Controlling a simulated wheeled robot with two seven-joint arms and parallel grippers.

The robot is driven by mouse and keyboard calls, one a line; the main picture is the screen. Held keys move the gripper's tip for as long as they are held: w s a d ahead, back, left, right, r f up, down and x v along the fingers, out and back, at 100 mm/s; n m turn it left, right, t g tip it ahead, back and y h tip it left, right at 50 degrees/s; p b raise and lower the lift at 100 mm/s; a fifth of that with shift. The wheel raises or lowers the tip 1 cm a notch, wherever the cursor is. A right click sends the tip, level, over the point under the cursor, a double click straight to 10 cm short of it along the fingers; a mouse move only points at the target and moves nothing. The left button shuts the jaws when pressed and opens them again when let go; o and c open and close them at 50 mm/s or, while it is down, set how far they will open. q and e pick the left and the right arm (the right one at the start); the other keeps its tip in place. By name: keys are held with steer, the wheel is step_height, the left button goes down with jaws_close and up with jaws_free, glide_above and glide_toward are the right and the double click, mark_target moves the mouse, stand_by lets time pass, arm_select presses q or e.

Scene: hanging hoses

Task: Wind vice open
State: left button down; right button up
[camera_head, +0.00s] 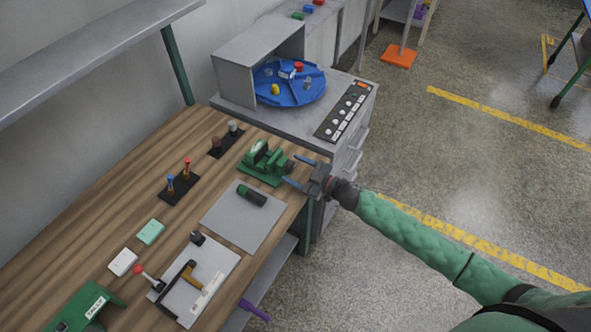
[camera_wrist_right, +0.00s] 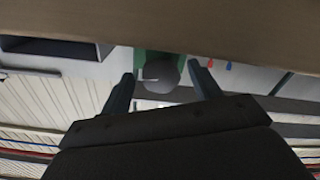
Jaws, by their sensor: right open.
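The green vice (camera_head: 262,160) sits on the wooden bench near its right edge, with its dark screw end pointing towards my right gripper (camera_head: 291,168). The right gripper is open, its two fingers pointing at the vice, one to either side of the screw end. In the right wrist view, a grey rounded end (camera_wrist_right: 162,76) with a thin light bar shows between the open fingers (camera_wrist_right: 160,72), with green behind it. I see no contact between the fingers and it. My left gripper is not in view.
The wooden bench (camera_head: 85,225) carries a grey mat (camera_head: 225,222) with a dark green cylinder (camera_head: 252,195), and a black base with blue and red levers (camera_head: 179,188). A grey cabinet with a blue turntable (camera_head: 290,90) adjoins beyond the vice. Open floor lies right.

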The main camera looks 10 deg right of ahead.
steer(key=shift+s+d+f, duration=0.2)
steer(key=shift+d, duration=0.2)
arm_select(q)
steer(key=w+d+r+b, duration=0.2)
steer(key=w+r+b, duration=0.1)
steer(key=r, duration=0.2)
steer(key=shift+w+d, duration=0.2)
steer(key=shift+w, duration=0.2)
arm_select(e)
steer(key=v, duration=0.6)
steer(key=shift+s+d+r, duration=0.15)
steer(key=shift+s+d, duration=0.1)
